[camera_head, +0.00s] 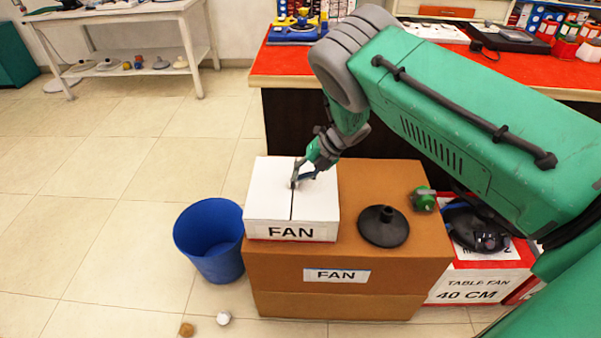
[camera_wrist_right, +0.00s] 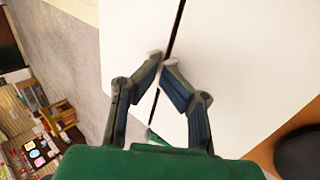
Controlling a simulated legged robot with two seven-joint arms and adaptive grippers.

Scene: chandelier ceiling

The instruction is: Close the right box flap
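A white box (camera_head: 292,231) marked FAN sits on a brown cardboard box. Its top has two white flaps that lie about flat, with a thin dark seam between them. The right flap (camera_head: 317,203) is right of the seam; it also fills the right of the wrist view (camera_wrist_right: 255,60). The left flap (camera_head: 268,195) is on the other side. My right gripper (camera_head: 294,184) is over the seam, tips together, with nothing seen between them. In the wrist view its fingertips (camera_wrist_right: 162,59) meet at the seam; I cannot tell whether they touch the flaps. My left gripper is not in view.
The brown box (camera_head: 390,275) carries a black round base (camera_head: 383,226) and a green item (camera_head: 422,199). A blue bin (camera_head: 212,240) stands left on open tiled floor. A red-topped table (camera_head: 290,65) is behind. A TABLE FAN box (camera_head: 470,285) stands at right.

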